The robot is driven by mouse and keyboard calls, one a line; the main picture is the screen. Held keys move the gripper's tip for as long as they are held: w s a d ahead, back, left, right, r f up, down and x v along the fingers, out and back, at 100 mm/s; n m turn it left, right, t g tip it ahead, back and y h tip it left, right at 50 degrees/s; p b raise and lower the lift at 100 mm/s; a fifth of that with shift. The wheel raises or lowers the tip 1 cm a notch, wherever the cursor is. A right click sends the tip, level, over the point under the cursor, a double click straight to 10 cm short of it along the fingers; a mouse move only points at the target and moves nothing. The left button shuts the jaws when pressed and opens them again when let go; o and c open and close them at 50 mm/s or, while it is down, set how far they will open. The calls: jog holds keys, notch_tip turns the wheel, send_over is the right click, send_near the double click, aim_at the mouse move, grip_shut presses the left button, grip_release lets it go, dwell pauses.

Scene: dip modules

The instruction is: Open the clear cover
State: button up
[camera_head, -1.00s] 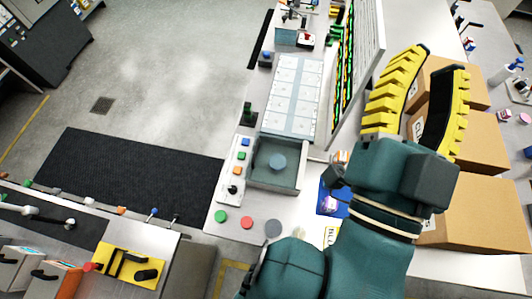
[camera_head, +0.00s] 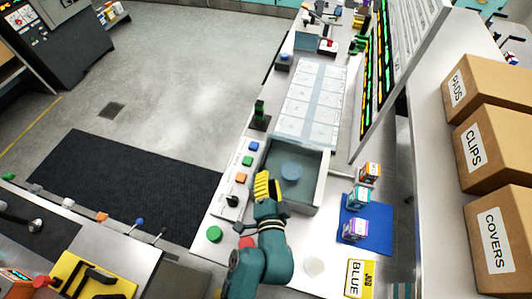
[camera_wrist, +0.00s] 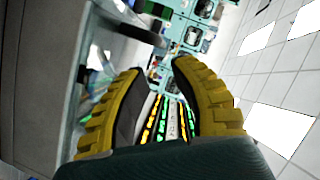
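A grey-walled open-looking box (camera_head: 312,190) stands on the bench in the head view, with a round blue disc (camera_head: 291,172) showing in it. The box appears to have a see-through top; I cannot tell for certain where the clear cover's edges lie. My gripper (camera_head: 264,182) is at the box's near left side, its yellow fingers pointing up the picture. Whether it touches the box is unclear. In the wrist view my gripper (camera_wrist: 158,75) has its fingers well apart, with nothing visibly held between them.
A lit upright panel (camera_head: 385,75) and cardboard boxes (camera_head: 500,235) are farther right. A white slotted tray (camera_head: 315,100) lies beyond.

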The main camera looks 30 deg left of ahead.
aim_at(266, 152)
jog(key=x, duration=1.1)
jog(key=shift+o, duration=0.2)
grip_shut()
